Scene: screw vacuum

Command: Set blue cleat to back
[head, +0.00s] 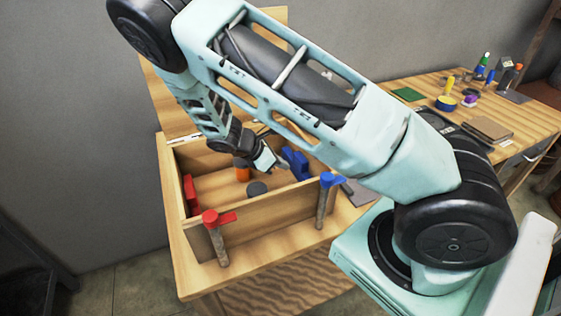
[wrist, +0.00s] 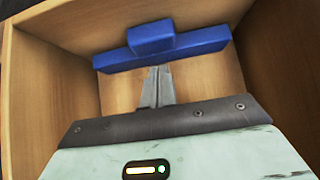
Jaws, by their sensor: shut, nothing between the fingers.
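A blue piece that looks like the blue cleat, a long bar with a raised block, shows ahead of my gripper in the wrist view (wrist: 205,42). In the head view it sits inside the right end of the wooden box (head: 296,163). My gripper's fingertips (wrist: 162,70) are together with nothing held. They point at the bar and end just short of it or near its lower edge; contact is hard to tell. In the head view my gripper (head: 283,166) is inside the box, left of the blue piece. The box (head: 265,215) stands open on a wooden bench.
A blue-topped clamp (head: 328,182) and a red-topped clamp (head: 217,222) stand at the box's front wall. A red piece (head: 190,190) is at the left wall. An orange cylinder (head: 242,170) and a dark disc (head: 257,188) are inside. Another table (head: 520,117) at right holds small items.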

